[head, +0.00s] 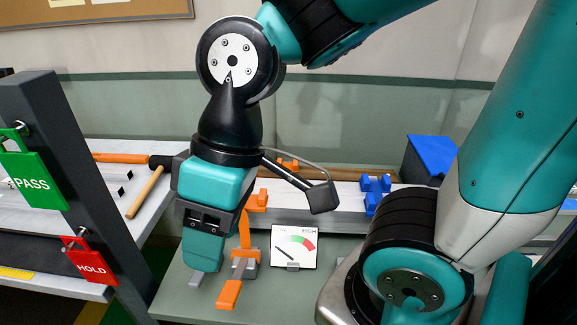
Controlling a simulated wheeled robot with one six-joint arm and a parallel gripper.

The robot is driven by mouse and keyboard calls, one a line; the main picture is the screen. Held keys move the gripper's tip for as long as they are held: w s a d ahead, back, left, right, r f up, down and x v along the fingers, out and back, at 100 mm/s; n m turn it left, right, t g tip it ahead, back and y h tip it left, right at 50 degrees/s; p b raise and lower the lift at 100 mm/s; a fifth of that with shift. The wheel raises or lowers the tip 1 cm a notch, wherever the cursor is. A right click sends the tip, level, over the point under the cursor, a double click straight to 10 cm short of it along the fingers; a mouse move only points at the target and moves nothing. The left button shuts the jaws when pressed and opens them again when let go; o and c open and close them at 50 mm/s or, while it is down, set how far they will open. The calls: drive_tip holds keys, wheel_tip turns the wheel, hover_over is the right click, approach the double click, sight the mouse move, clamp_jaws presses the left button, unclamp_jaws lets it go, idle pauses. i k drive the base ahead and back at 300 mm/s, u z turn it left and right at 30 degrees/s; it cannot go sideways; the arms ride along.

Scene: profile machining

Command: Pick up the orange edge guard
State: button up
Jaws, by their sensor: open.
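My gripper (203,268) hangs fingers down over the green-grey bench, left of centre in the head view. Its jaws are open; the near teal finger hides much of the gap. An orange block-like piece (229,294) shows just right of and below the fingers. It looks like the orange edge guard, but I cannot be sure. An upright orange strip (244,232) and a small grey fixture with orange parts (247,268) stand just behind it. The gripper partly covers this area, so I cannot tell whether these parts are joined or touching a finger.
Behind runs a grey rail with orange blocks (258,200) and blue blocks (375,191). A blue-topped box (432,157) is at the right. A dark post with PASS (35,182) and HOLD (90,263) tags stands left.

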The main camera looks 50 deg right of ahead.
sight(294, 166)
drive_tip(key=z, duration=2.8)
drive_tip(key=k, duration=0.95)
drive_tip(key=u, duration=1.1)
drive_tip(key=i, duration=1)
drive_tip(key=z, duration=0.05)
